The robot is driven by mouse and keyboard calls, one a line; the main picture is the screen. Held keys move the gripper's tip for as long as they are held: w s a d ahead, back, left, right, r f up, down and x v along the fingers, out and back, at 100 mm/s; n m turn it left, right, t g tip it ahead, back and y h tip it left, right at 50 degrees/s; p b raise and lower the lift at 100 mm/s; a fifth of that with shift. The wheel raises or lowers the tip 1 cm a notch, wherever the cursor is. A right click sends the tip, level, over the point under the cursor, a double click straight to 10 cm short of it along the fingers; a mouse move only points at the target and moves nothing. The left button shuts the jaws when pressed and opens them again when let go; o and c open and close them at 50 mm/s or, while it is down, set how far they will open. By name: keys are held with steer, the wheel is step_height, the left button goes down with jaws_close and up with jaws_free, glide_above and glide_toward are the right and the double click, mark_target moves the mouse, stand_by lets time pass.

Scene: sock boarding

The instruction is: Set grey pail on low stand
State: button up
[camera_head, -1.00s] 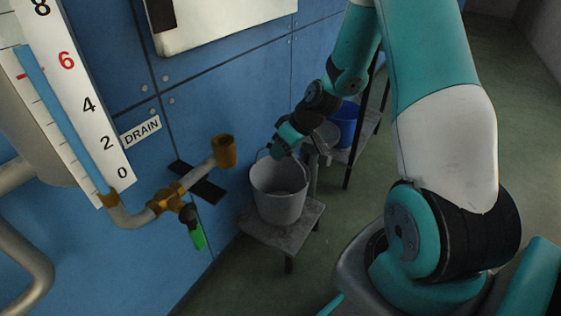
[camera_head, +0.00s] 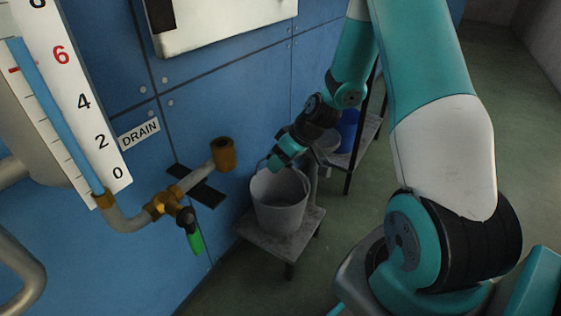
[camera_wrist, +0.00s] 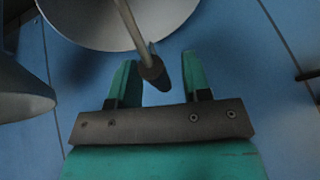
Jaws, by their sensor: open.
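The grey pail (camera_head: 278,210) stands upright on the low stand (camera_head: 252,229), beside the blue wall. My gripper (camera_head: 276,163) is at the pail's back rim, just above its opening. In the wrist view my gripper (camera_wrist: 160,82) has its two green fingers spread apart. A thin rod with a dark rounded end (camera_wrist: 153,72), seemingly the pail's handle, reaches to between the fingertips. I cannot tell whether it touches them. A pale round surface at the top of the wrist view seems to be the pail.
A brass tap pipe (camera_head: 222,154) with a green-handled valve (camera_head: 190,230) sticks out left of the pail. A blue container (camera_head: 348,130) stands on a rack behind. A level gauge (camera_head: 70,100) is at left. Floor right of the stand is clear.

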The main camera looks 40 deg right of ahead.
steer(key=p+v, duration=0.6)
steer(key=v, duration=0.6)
steer(key=s+a+r+n+g, duration=0.1)
steer(key=s+a+r, duration=0.1)
steer(key=a+r, duration=0.45)
steer(key=s+a+r+n+g, duration=0.1)
steer(key=a+r, duration=0.2)
steer(key=a, duration=0.7)
steer(key=s+a+r+n+g, duration=0.1)
steer(key=s+a+r, duration=0.2)
steer(key=s+a, duration=0.2)
steer(key=s+a+r+g, duration=0.1)
steer(key=s+a+r, duration=0.2)
steer(key=s, duration=0.6)
steer(key=shift+s+a+r+n, duration=0.4)
steer(key=shift+a, duration=0.7)
